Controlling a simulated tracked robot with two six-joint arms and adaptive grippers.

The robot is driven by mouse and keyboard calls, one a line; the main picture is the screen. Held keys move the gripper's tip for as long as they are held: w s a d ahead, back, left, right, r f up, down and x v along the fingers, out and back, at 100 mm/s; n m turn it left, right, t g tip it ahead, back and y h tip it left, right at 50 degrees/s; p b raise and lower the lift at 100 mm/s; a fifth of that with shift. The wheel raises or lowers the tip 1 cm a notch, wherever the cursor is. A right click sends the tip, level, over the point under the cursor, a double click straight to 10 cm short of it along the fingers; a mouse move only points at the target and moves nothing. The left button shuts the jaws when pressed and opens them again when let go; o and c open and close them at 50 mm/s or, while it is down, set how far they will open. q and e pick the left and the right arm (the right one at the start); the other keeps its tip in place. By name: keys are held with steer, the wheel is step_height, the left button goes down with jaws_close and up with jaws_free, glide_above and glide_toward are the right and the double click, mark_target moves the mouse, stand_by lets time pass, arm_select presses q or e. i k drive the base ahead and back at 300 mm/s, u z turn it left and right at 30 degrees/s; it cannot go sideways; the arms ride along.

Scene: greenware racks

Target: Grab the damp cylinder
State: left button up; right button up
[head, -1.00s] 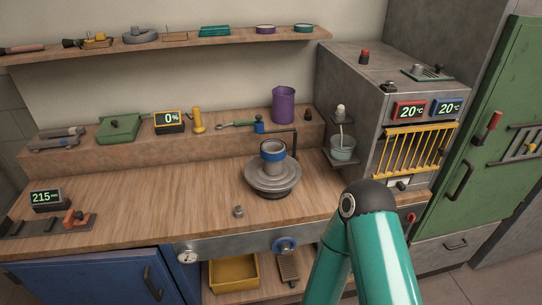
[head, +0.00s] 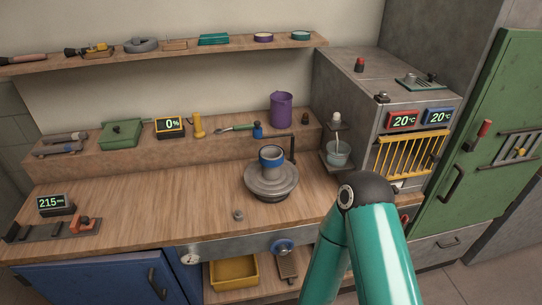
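A cylinder with a blue band and grey rim (head: 271,158) stands upright on the round grey wheel (head: 258,184) on the wooden bench. It is open at the top; I cannot tell from its look whether it is damp. A teal arm of mine comes up from the bottom right, its dark joint in front of the bench's right end. No gripper shows in the head view, and nothing of mine touches the cylinder.
A thin black bracket (head: 293,147) stands just behind the cylinder. A purple jug (head: 281,111) is on the raised ledge. A grey kiln with a yellow grille (head: 412,153) stands at right. A small grey knob (head: 238,215) lies on the bench; the bench left of the wheel is mostly clear.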

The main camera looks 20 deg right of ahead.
mark_target(271, 157)
steer(key=z, duration=0.7)
steer(key=i, duration=0.15)
steer(key=u, duration=2.15)
steer(key=i, duration=0.15)
steer(key=u, duration=2.1)
steer(key=k, duration=1.45)
steer(key=z, duration=0.35)
steer(key=k, duration=0.2)
steer(key=u, duration=1.35)
steer(key=i, duration=0.1)
steer(key=z, duration=2.85)
steer(key=k, duration=0.3)
steer(key=z, duration=0.05)
